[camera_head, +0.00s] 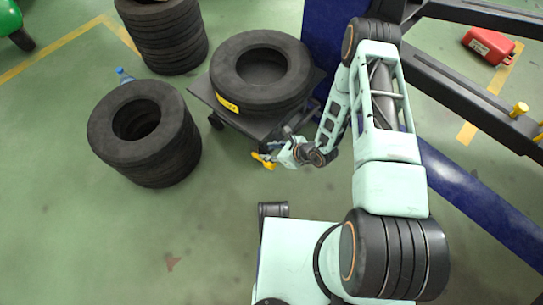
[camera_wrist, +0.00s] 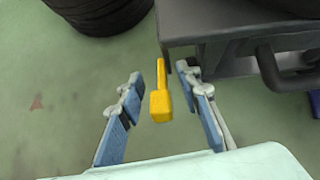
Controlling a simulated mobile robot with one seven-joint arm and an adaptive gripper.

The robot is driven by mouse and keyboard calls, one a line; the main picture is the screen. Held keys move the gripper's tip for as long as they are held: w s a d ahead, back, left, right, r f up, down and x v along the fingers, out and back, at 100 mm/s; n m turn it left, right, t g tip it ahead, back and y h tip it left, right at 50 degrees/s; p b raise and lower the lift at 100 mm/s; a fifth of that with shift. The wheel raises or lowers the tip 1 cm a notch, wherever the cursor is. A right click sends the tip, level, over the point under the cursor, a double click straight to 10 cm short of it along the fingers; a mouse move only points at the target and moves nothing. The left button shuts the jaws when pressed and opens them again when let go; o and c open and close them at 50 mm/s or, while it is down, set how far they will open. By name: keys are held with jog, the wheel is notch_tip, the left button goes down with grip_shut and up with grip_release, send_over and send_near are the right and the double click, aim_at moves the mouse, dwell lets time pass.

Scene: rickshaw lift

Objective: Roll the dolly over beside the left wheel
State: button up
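The dolly (camera_head: 200,90) is a low dark platform on casters at the centre, with a tyre (camera_head: 235,85) lying flat on it. Its near corner also shows in the wrist view (camera_wrist: 215,22). A yellow handle (camera_wrist: 161,104) projects beside that corner; it also shows in the head view (camera_head: 264,160). My gripper (camera_head: 280,157) is at the dolly's near edge. In the wrist view, its fingers (camera_wrist: 170,88) are open on either side of the yellow handle, with gaps visible. I cannot identify the left wheel in these views.
Tyre stacks stand left of the dolly (camera_head: 160,150) and behind it (camera_head: 165,40). A blue lift post (camera_head: 325,30) and dark lift arms (camera_head: 450,85) lie to the right. A red case (camera_head: 489,45) is far right. Green floor at the front left is clear.

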aim_at(256, 155)
jog(key=shift+s+f+m+t, duration=0.2)
jog(key=shift+f+m, duration=0.15)
jog(key=shift+f, duration=0.35)
jog(key=shift+s+f+m+t, duration=0.2)
jog(key=shift+f+m, duration=0.15)
jog(key=shift+f, duration=0.3)
jog(key=b+x, duration=0.4)
jog(key=x, duration=0.6)
jog(key=shift+w+a+f+b, duration=0.15)
jog(key=shift+a+f+b, duration=0.05)
jog(key=shift+f+b, duration=0.1)
grip_shut()
